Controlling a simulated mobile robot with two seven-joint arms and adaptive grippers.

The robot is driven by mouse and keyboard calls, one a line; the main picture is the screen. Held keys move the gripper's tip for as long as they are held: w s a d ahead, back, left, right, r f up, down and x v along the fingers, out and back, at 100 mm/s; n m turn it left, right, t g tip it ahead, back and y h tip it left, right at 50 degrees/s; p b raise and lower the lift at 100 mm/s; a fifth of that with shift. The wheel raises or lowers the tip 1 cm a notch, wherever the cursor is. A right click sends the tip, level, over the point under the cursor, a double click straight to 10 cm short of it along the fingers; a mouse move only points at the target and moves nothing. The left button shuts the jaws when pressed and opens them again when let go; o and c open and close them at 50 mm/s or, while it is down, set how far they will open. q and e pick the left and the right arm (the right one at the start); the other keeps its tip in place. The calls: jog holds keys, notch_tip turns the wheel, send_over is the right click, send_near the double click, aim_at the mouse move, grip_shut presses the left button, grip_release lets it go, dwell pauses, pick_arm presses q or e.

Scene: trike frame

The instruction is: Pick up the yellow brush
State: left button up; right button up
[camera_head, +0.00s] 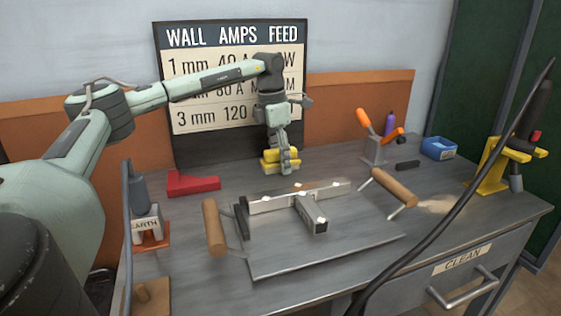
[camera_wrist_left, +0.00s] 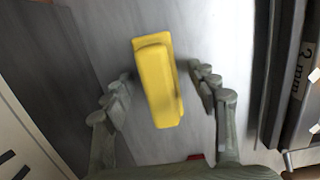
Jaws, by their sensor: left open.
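The yellow brush (camera_head: 271,158) is on the back part of the grey workbench, in front of the sign board. My left gripper (camera_head: 285,160) is right at it in the head view, coming down from above and covering part of it. In the left wrist view the brush (camera_wrist_left: 158,82) is a yellow block lying lengthwise between the spread fingers of my left gripper (camera_wrist_left: 162,85). The fingers are open, one on each side, and a gap shows on the right side. The left fingertip is close to the brush, and I cannot tell whether it touches. My right gripper is not in view.
A red angle block (camera_head: 192,184) lies left of the brush. Metal bars (camera_head: 300,196) sit on a plate (camera_head: 330,250) in front. A holder with orange-handled tools (camera_head: 375,150), a blue bin (camera_head: 438,149) and a yellow torch stand (camera_head: 495,170) are on the right. The sign board (camera_head: 236,120) stands behind.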

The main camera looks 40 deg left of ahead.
pick_arm(q)
jog(key=shift+c, duration=0.2)
jog(key=c, duration=1.2)
jog(key=shift+r, duration=0.2)
jog(key=shift+r, duration=0.25)
jog(key=r, duration=0.3)
jog(key=shift+s+r, duration=0.2)
jog(key=shift+r, duration=0.15)
jog(key=s+r, duration=0.2)
jog(key=s, duration=0.1)
jog(key=s+d+r, duration=0.1)
jog(key=s+r, duration=0.1)
jog(key=s, duration=0.2)
jog(key=s+r, duration=0.2)
jog(key=s, duration=0.2)
jog(key=shift+s+d+r, duration=0.1)
jog(key=shift+d+r, duration=0.15)
jog(key=shift+d, duration=0.15)
